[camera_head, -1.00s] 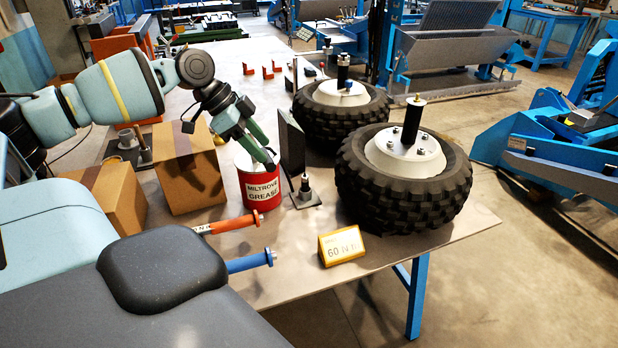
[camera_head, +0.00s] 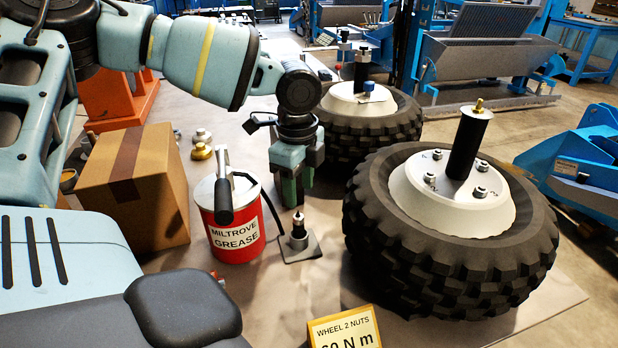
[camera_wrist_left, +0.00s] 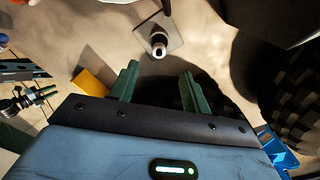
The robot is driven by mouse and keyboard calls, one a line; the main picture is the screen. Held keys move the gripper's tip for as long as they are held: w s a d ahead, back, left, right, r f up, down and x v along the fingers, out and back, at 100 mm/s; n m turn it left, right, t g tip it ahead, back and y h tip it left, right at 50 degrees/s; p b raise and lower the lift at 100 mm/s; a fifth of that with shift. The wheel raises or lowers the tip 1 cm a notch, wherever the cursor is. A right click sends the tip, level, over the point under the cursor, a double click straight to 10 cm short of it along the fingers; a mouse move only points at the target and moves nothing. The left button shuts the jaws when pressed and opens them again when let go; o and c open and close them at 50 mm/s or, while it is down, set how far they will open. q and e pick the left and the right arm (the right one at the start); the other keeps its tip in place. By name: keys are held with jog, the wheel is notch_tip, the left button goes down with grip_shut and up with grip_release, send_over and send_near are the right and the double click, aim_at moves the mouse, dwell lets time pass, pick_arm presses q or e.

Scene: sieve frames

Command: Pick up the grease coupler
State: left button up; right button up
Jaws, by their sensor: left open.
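The grease coupler appears to be the small dark and metal fitting (camera_head: 298,230) standing upright on a grey square plate (camera_head: 302,248), right of the red grease bucket (camera_head: 236,235). The left wrist view shows it from above as a dark round fitting (camera_wrist_left: 158,42) on its plate, beyond the fingertips and roughly centred between them. My left gripper (camera_head: 293,192) is open and empty, pointing down just above and behind the fitting, apart from it. Its two green fingers (camera_wrist_left: 159,82) show spread in the left wrist view. My right gripper is not in view.
A black hose (camera_head: 268,208) curves from the bucket's pump toward the plate. A cardboard box (camera_head: 135,190) is left of the bucket. A yellow torque sign (camera_head: 345,330) stands in front.

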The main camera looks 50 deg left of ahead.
aim_at(298, 216)
pick_arm(q)
jog(key=shift+d+f+b, duration=0.1)
jog(key=shift+f+b, duration=0.25)
jog(key=shift+f, duration=0.45)
jog(key=shift+w, duration=0.1)
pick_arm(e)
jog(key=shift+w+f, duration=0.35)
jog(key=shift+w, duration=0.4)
pick_arm(q)
notch_tip(298, 216, down, 2)
jog(key=shift+s+a+f, duration=0.1)
jog(key=shift+a+f, duration=0.05)
jog(key=shift+f, duration=1.35)
jog(key=shift+s+a+f, duration=0.1)
jog(key=shift+f, duration=1.35)
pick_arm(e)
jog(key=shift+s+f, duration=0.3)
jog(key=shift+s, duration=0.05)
pick_arm(q)
grip_shut()
jog(key=shift+r, duration=0.1)
